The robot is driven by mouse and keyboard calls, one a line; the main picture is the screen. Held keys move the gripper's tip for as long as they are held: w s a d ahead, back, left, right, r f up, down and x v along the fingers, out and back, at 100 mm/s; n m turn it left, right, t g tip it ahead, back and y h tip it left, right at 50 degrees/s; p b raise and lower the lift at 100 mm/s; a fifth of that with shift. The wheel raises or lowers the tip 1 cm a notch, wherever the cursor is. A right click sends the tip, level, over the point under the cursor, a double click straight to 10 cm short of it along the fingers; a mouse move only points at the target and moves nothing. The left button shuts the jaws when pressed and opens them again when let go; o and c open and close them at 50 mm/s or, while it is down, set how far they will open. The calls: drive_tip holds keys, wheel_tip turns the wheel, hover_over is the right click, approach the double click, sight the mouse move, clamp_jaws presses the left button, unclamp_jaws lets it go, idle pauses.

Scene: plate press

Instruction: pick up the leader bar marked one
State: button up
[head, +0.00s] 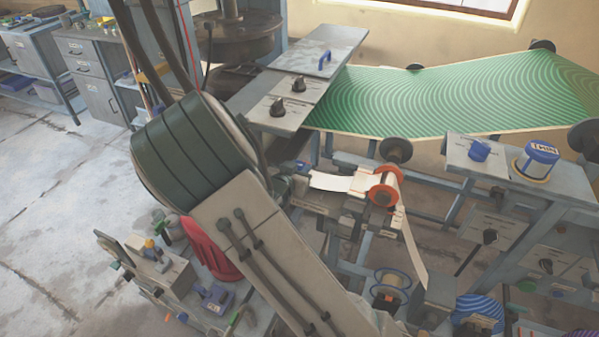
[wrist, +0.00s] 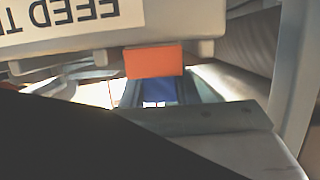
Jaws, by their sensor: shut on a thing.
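In the wrist view a dark shape (wrist: 60,140), close to the camera, fills the lower left; it seems to be part of my gripper. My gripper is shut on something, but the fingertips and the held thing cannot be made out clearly. A grey slab-like piece (wrist: 225,130) with small dark dots lies beside the dark shape at the lower right. I cannot tell whether it is held. No mark "one" is readable on anything, so I cannot pick out the leader bar.
A grey panel (wrist: 165,20) with an upside-down "FEED T" label hangs close at the top, with an orange block (wrist: 154,60) below it. The head view shows a green striped sheet (head: 430,95), orange spools (head: 383,190) with white strip, and a blue-capped tin (head: 537,160).

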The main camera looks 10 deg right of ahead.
sight(299, 165)
drive_tip(key=shift+r, duration=0.15)
wheel_tip(299, 165, up, 4)
drive_tip(key=shift+r+p, duration=0.2)
drive_tip(key=shift+p, duration=0.2)
drive_tip(key=s+d+r+b, duration=0.3)
drive_tip(key=s+r, duration=0.3)
drive_tip(key=s, duration=0.5)
drive_tip(key=shift+d+b, duration=0.25)
drive_tip(key=shift+b, duration=0.5)
